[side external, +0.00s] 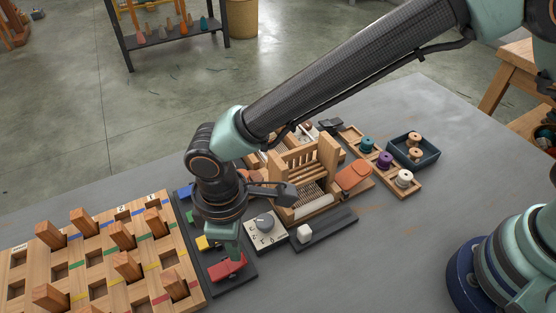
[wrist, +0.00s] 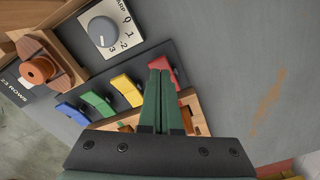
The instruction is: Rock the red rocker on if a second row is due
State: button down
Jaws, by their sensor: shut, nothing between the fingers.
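The red rocker (side external: 228,267) sits at the near end of a dark panel (side external: 234,288) with blue, green and yellow rockers. In the wrist view it (wrist: 171,74) is partly hidden behind my fingers. My gripper (side external: 238,257) is shut and empty, with its tips right over or against the red rocker; I cannot tell if they touch. The wrist view shows the green fingers (wrist: 160,74) together. Which way the red rocker is tilted is unclear. The wooden peg board (side external: 72,268) has coloured lines, numbered columns and several upright pegs.
A spool tray (side external: 380,172) and dark bin (side external: 432,160) lie at right. A "23 ROWS" label (wrist: 14,88) shows in the wrist view.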

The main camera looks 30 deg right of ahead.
jog(key=shift+f, duration=1.1)
dwell(0.7)
jog(key=shift+r, duration=3.5)
jog(key=w+d+r+m+t+y, duration=0.1)
jog(key=w+d+r+m, duration=0.25)
jog(key=d+r, duration=0.4)
jog(key=w+d+r+m+t, duration=0.15)
jog(key=w+d+r, duration=0.25)
jog(key=d, duration=0.7)
jog(key=s+d+r+m+t, duration=0.1)
jog(key=s+d+m, duration=0.2)
jog(key=d, duration=0.7)
jog(key=s+d+r+m+t+h, duration=0.1)
jog(key=s+d+r+m+t, duration=0.1)
jog(key=d, duration=0.7)
jog(key=shift+s+d+m, duration=0.35)
jog(key=shift+s+m, duration=0.15)
jog(key=shift+m, duration=0.5)
